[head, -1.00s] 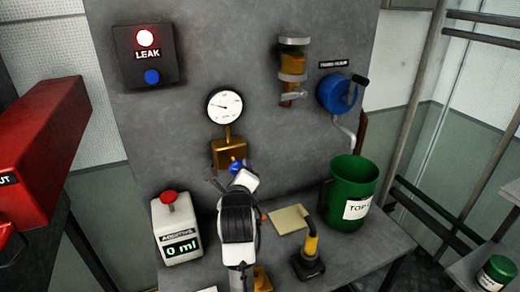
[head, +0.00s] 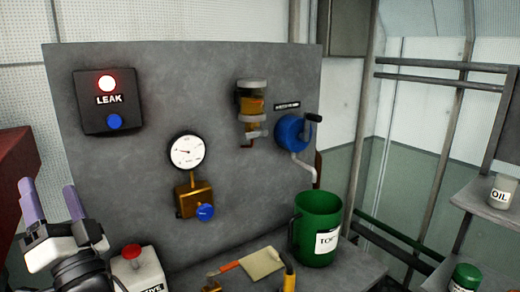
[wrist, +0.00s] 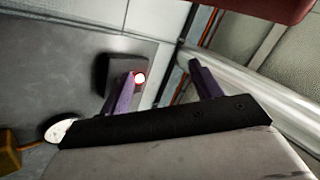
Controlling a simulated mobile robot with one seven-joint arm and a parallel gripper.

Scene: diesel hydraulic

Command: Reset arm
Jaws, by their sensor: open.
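My gripper (head: 53,204) is at the lower left of the head view, raised in front of the grey panel and left of the additive box. Its two purple fingers point up and stand apart with nothing between them. In the wrist view the fingers (wrist: 165,85) are also apart and empty. The nearest panel item behind them in that view is the leak box (wrist: 118,72) with its lit red lamp. The rest of my arm is mostly cut off by the lower edge of the head view.
The grey panel (head: 130,190) carries the leak box (head: 105,101), a gauge (head: 187,151), a brass valve with a blue knob (head: 205,212), a sight glass (head: 251,105) and a blue hand pump (head: 292,132). A green jug (head: 316,228) and the additive box (head: 138,268) stand on the bench. A red housing (head: 18,175) is close at left.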

